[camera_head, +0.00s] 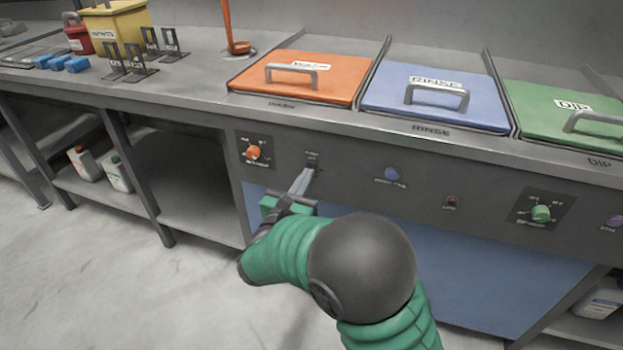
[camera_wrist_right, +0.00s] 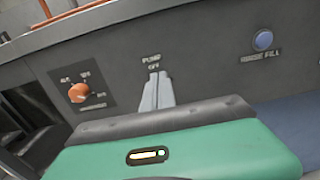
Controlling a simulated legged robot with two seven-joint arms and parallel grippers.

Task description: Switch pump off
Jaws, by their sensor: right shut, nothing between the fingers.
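The pump label (camera_head: 311,155) is on the grey front panel below the counter, between an orange knob and a blue button. My right gripper (camera_head: 306,174) is at the panel just under this label. Its two grey fingers are together with nothing between them, and in the wrist view the fingertips (camera_wrist_right: 157,76) end right below the lettering. My left gripper is not in view.
The orange knob (camera_head: 253,152) is left of my gripper, and the blue rinse fill button (camera_head: 392,174) is to its right. The counter edge (camera_head: 330,124) juts out above the panel. Lidded orange (camera_head: 300,78), blue (camera_head: 432,98) and green (camera_head: 565,118) basins sit on top.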

